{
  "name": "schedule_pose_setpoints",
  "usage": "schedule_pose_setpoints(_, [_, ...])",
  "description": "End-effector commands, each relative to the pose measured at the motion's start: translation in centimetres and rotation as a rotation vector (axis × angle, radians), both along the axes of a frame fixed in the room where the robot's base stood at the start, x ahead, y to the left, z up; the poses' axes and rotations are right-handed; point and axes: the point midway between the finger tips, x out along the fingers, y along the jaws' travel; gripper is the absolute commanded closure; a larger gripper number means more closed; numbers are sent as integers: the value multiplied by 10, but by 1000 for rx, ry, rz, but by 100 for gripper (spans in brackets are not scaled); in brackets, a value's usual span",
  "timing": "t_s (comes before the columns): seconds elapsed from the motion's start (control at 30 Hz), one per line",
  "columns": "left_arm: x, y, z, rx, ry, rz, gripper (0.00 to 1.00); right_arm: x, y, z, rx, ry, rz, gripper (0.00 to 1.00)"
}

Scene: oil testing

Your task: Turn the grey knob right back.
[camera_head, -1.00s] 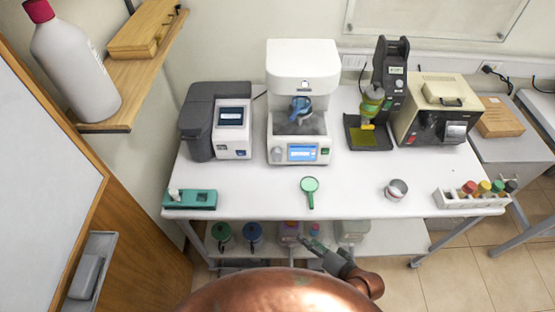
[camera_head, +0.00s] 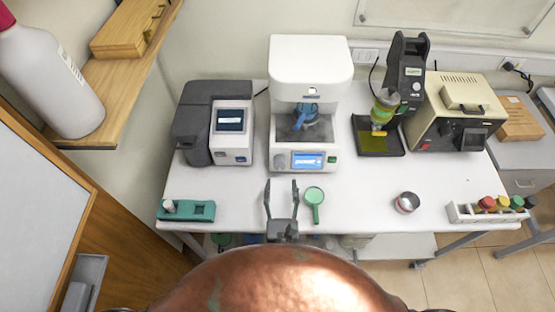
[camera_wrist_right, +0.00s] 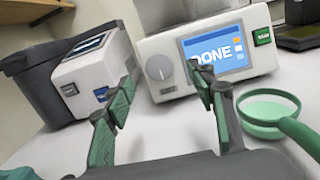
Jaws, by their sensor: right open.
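The grey knob (camera_wrist_right: 158,67) is a round dial on the front of the white machine (camera_head: 308,75), left of its blue screen. It also shows small in the head view (camera_head: 281,160). The screen (camera_wrist_right: 213,50) reads "DONE" in the right wrist view. My right gripper (camera_head: 281,188) is open and empty, in front of the machine at the table's front edge. In the right wrist view its fingers (camera_wrist_right: 161,85) spread to either side below the knob, apart from it. My left gripper is not in view.
A green magnifying glass (camera_head: 314,198) lies just right of my right gripper. A grey-and-white device (camera_head: 232,135) stands left of the machine. A teal holder (camera_head: 195,211) is at the table's left front. The white table between gripper and machine is clear.

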Motion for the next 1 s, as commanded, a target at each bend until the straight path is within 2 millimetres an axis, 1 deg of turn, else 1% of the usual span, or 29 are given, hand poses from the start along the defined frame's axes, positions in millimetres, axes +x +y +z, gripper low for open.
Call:
schedule_pose_setpoints(0.03, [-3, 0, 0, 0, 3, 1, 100, -1, 4, -6, 39, 29, -4, 49])
schedule_pose_setpoints(0.1, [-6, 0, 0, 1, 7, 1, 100, -1, 7, -11, 71, 52, -7, 49])
schedule_pose_setpoints(0.17, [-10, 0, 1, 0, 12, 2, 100, 3, 10, -13, 82, 59, -6, 49])
schedule_pose_setpoints(0.27, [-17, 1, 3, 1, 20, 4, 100, 16, 12, -12, 82, 59, -1, 49])
schedule_pose_setpoints(0.4, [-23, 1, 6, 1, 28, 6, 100, 39, 15, -11, 80, 59, 5, 49])
schedule_pose_setpoints(0.5, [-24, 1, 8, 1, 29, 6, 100, 54, 15, -11, 78, 58, 6, 49])
schedule_pose_setpoints(0.63, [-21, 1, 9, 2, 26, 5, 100, 68, 15, -12, 79, 58, 7, 49])
schedule_pose_setpoints(0.8, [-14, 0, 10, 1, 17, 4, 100, 75, 14, -13, 79, 60, 4, 49])
schedule_pose_setpoints(1.0, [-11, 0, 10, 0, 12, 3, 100, 75, 13, -13, 79, 60, 2, 49])
